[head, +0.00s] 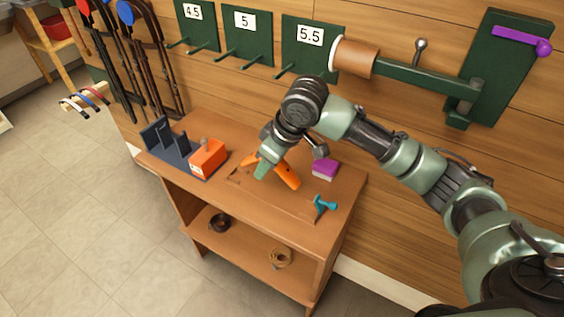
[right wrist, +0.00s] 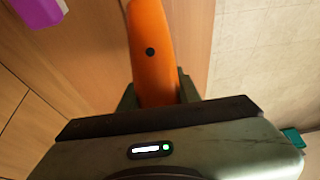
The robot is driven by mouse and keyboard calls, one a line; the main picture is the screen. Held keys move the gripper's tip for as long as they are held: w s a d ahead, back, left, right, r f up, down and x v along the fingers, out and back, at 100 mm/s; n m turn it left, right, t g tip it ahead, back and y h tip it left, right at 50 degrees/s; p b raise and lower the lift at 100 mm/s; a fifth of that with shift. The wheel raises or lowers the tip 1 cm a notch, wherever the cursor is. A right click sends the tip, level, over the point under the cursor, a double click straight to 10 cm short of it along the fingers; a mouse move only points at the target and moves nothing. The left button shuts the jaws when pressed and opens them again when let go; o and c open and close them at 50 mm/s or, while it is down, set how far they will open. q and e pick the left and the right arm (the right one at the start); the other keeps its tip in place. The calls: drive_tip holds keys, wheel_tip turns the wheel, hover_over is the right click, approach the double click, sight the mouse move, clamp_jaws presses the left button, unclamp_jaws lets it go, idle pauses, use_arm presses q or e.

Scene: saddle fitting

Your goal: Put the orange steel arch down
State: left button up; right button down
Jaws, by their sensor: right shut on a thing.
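The orange steel arch (head: 288,177) is over the wooden bench top in the head view, with one limb to the right of my right gripper (head: 264,169) and another part to its left. My right gripper is shut on it. In the right wrist view the arch (right wrist: 154,50) stands out between the fingers of the right gripper (right wrist: 157,92), with a dark round hole in its face. The gripper hides the arch's middle in the head view. I cannot tell whether the arch touches the bench. My left gripper is not in view.
On the bench (head: 230,202) are a dark slotted rack (head: 163,141), an orange box (head: 207,158), a purple block (head: 325,168) and a teal tool (head: 322,207). Coils (head: 280,258) lie on the lower shelf. Green boards (head: 245,38) and a brown cylinder (head: 355,58) are on the wall behind.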

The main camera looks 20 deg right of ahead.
drive_tip(key=w+d, duration=0.1)
drive_tip(key=d, duration=0.1)
drive_tip(key=w+d+f, duration=0.1)
drive_tip(key=w+d, duration=0.2)
drive_tip(key=d, duration=0.1)
drive_tip(key=shift+w+f, duration=0.2)
drive_tip(key=shift+w, duration=0.1)
wheel_tip(320, 180, down, 5)
drive_tip(key=shift+f+p, duration=0.1)
drive_tip(key=shift+p, duration=0.2)
drive_tip(key=shift+w+d+f, duration=0.2)
drive_tip(key=shift+w+d, duration=0.05)
drive_tip(key=c, duration=1)
unclamp_jaws()
drive_tip(key=shift+f, duration=0.15)
